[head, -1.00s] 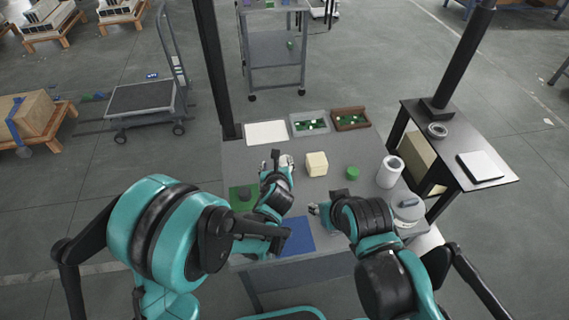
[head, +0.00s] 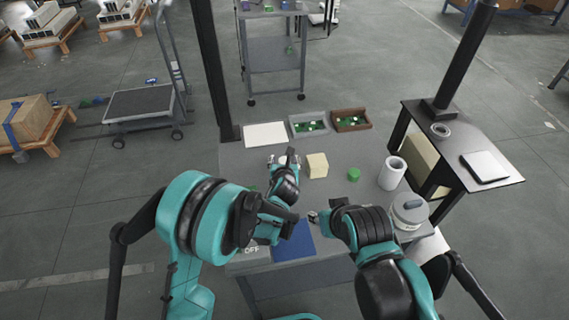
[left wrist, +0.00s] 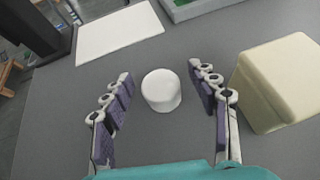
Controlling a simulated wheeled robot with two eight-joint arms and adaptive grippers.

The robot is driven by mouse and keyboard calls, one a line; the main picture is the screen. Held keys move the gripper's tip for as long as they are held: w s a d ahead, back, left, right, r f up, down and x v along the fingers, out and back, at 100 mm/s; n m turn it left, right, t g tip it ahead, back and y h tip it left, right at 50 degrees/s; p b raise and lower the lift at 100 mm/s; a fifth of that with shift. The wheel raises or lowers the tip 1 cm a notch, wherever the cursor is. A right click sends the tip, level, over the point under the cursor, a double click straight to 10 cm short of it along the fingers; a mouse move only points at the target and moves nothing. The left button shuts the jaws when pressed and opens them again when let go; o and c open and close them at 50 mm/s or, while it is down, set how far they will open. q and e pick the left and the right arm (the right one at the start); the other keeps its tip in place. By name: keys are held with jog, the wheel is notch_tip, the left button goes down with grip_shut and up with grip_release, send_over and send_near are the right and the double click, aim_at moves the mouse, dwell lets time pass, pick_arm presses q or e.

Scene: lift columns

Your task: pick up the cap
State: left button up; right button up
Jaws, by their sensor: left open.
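A short white round cap (left wrist: 161,90) stands on the grey table (left wrist: 195,135) in the left wrist view. It lies between the spread fingers of my left gripper (left wrist: 165,92), a little ahead of their middle, with clear gaps on both sides. In the head view my left gripper (head: 284,160) is over the table, left of a cream block (head: 317,165), and largely covers the cap. My left gripper is open and empty. My right gripper (head: 315,217) is beside the blue mat (head: 293,241); its fingers are too small to read.
The cream block (left wrist: 281,80) is close to the right finger. A white sheet (head: 265,134), a grey tray (head: 309,124) and a brown tray (head: 351,119) line the far edge. A green cylinder (head: 353,174), a paper roll (head: 391,173) and a lidded pot (head: 408,212) stand to the right.

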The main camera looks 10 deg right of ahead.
aim_at(284, 160)
pick_arm(q)
jog(key=c, duration=1)
jog(key=shift+c, duration=0.2)
notch_tip(284, 160, up, 13)
jog(key=p, duration=0.6)
